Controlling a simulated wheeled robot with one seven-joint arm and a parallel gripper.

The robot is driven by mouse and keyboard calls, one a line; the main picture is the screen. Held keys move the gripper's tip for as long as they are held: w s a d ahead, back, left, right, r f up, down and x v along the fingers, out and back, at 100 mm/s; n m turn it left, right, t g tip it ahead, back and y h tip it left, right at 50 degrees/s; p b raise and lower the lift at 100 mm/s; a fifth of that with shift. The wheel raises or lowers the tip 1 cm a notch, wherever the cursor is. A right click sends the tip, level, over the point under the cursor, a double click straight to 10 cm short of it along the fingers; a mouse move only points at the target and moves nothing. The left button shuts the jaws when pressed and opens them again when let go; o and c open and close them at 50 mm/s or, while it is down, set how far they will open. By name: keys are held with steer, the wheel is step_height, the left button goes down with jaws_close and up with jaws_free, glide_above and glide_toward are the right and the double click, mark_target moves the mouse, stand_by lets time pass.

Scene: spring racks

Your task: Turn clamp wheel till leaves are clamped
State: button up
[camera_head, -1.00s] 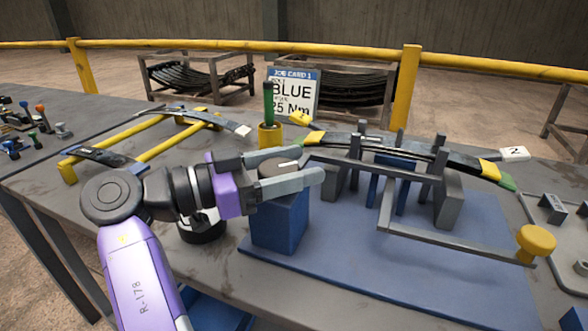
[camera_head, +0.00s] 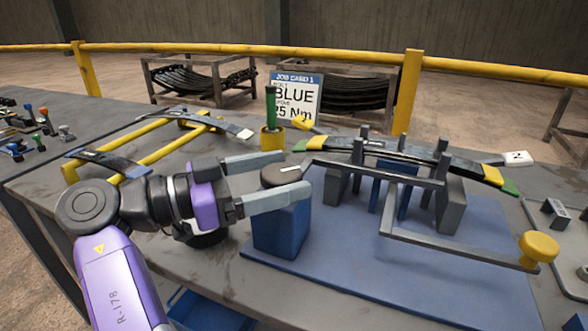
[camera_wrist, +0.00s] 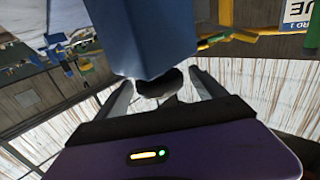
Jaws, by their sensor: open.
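The clamp wheel (camera_head: 281,175) is a dark round knob with a white mark, on top of a blue block (camera_head: 280,229). The leaves (camera_head: 400,154) are a dark curved stack with yellow and green ends, lying across the clamp fixture (camera_head: 450,205) between grey uprights. My gripper (camera_head: 283,179) is open, with its two grey fingers pointing right. The fingertips lie near the wheel, one on its far side and one on its near side, with a visible gap. In the wrist view the blue block (camera_wrist: 145,40) and dark knob (camera_wrist: 160,84) show between the spread fingers.
A yellow-knobbed bar (camera_head: 537,248) sticks out at the front right. A yellow rack (camera_head: 150,150) with dark leaves stands at the left. A green-handled tool (camera_head: 270,105) stands in a yellow holder behind the wheel. A job card (camera_head: 297,98) reads BLUE and 25 Nm.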

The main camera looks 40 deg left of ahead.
steer(key=v, duration=0.5)
steer(key=shift+w, duration=0.1)
stand_by(0.3)
